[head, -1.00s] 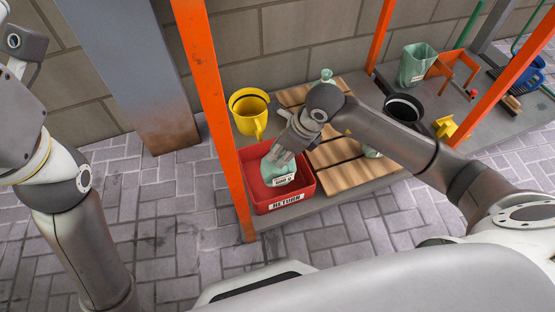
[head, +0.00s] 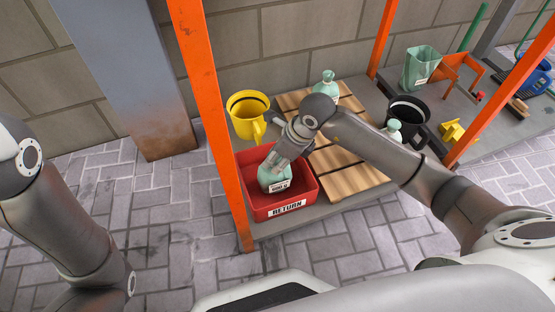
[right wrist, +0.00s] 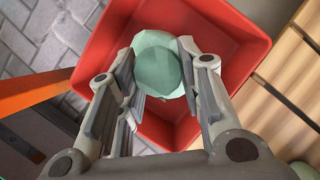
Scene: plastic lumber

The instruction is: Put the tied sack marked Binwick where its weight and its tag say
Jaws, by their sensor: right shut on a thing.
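A pale green tied sack (head: 274,181) with a white label is inside the red bin marked RETURN (head: 309,196). The print on its label is too small to read surely, and I cannot see a Binwick mark. My right gripper (head: 277,163) comes from above and is shut on the sack's tied top. In the right wrist view the sack (right wrist: 158,68) is between the fingers (right wrist: 160,88), over the bin (right wrist: 245,38). I cannot tell whether it touches the bin's floor. My left arm is at the left, with its gripper out of frame.
A wooden slatted pallet (head: 345,158) lies right of the bin. Two more green sacks show, one at the back (head: 325,86) and one by a black bucket (head: 393,131). A yellow bucket (head: 247,117) stands behind the bin. An orange post (head: 208,105) rises close at its left.

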